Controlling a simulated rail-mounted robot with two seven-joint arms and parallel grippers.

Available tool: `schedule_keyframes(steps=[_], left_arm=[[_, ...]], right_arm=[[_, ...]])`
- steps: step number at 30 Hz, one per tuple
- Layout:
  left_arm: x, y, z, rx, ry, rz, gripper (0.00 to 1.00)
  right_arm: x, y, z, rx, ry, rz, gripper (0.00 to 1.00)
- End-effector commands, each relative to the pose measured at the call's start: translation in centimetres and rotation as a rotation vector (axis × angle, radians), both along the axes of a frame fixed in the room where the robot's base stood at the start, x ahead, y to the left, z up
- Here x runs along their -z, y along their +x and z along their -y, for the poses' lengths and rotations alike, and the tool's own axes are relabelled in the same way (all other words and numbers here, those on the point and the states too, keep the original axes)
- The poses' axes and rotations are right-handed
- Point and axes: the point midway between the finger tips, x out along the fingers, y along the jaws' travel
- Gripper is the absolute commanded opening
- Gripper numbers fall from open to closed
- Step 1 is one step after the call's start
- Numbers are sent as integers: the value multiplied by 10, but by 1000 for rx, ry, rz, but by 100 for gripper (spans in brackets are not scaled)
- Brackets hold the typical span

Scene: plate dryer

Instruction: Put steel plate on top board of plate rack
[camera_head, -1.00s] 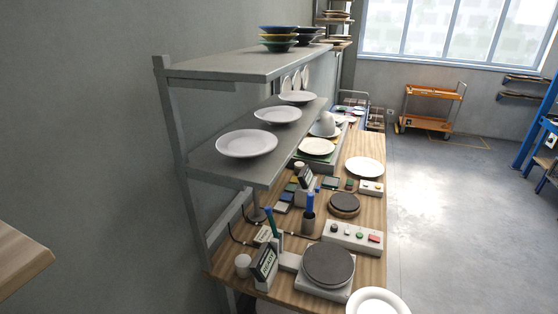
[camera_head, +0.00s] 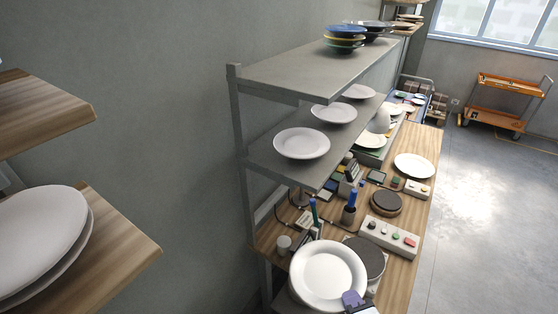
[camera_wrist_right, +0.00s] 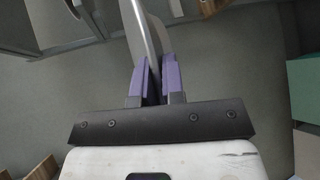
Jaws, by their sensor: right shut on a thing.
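My right gripper (camera_head: 355,303) shows at the bottom of the head view, its purple fingers shut on the rim of a round, pale plate (camera_head: 328,272). The plate is held up in front of the workbench and looks white there; in the right wrist view the plate (camera_wrist_right: 146,38) shows nearly edge-on and grey between the purple fingers (camera_wrist_right: 157,82). A wooden rack stands at the left edge. Its upper board (camera_head: 45,112) shows a bare corner, and its lower board (camera_head: 125,240) bears large pale plates (camera_head: 38,245). My left gripper is not in view.
A grey metal shelf (camera_head: 285,75) holds stacked bowls (camera_head: 345,38) on top and white plates (camera_head: 302,143) on its lower level. The wooden bench (camera_head: 415,210) below carries a hotplate (camera_head: 366,256), a button box (camera_head: 390,238) and small items. Wall space separates rack and shelf.

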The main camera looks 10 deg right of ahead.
Motion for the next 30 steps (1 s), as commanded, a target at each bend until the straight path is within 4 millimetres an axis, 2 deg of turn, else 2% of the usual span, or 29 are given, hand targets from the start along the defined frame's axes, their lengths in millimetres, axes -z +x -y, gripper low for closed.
schedule_keyframes(steps=[1, 3, 9, 13, 18, 21, 30], left_arm=[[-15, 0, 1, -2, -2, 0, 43], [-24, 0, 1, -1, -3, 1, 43], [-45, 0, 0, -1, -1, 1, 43], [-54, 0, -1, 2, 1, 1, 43], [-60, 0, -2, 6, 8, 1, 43], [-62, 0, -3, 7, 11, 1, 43], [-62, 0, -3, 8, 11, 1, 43]], right_arm=[[-32, 9, -7, -12, 5, 16, 0], [-56, 18, -16, -26, 5, 16, 0], [-117, 39, -28, -43, 3, 14, 0], [-146, 47, -30, -45, 4, 11, 0], [-170, 54, -31, -45, 3, 8, 0], [-177, 56, -30, -44, 2, 7, 0], [-179, 57, -31, -44, 5, 5, 0]])
